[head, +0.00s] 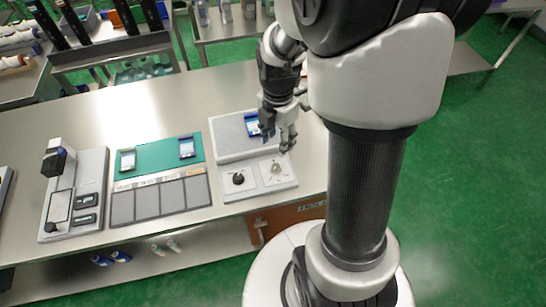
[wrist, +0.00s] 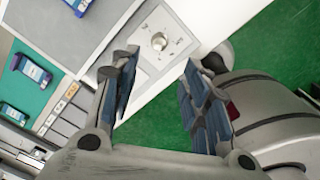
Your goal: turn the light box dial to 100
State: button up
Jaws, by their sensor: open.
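A white box (head: 224,157) with a grey top panel stands on the steel table, with two dial plates along its front. The left plate carries a black dial (head: 238,179). The right plate carries a silver dial (head: 275,168), which also shows in the wrist view (wrist: 159,41) with small markings around it too small to read. I cannot tell which dial is the light box dial. My gripper (head: 279,142) is open and empty near the box's right side. In the wrist view its fingers (wrist: 160,80) stand apart, with the silver dial beyond the gap between them. The black dial is hidden there.
A blue-and-white pack (head: 252,125) lies on the box's grey panel. Left of the box is a green mat (head: 160,158) with two small packs, above several grey squares. A device with a grey base (head: 90,187) stands further left. The table's front edge is close.

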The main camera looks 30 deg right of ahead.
aim_at(276, 166)
notch_tip(276, 166, down, 12)
jog(key=b, duration=0.3)
jog(key=shift+f+b, duration=0.2)
jog(key=shift+b, duration=0.15)
jog(key=shift+c, duration=0.6)
grip_shut()
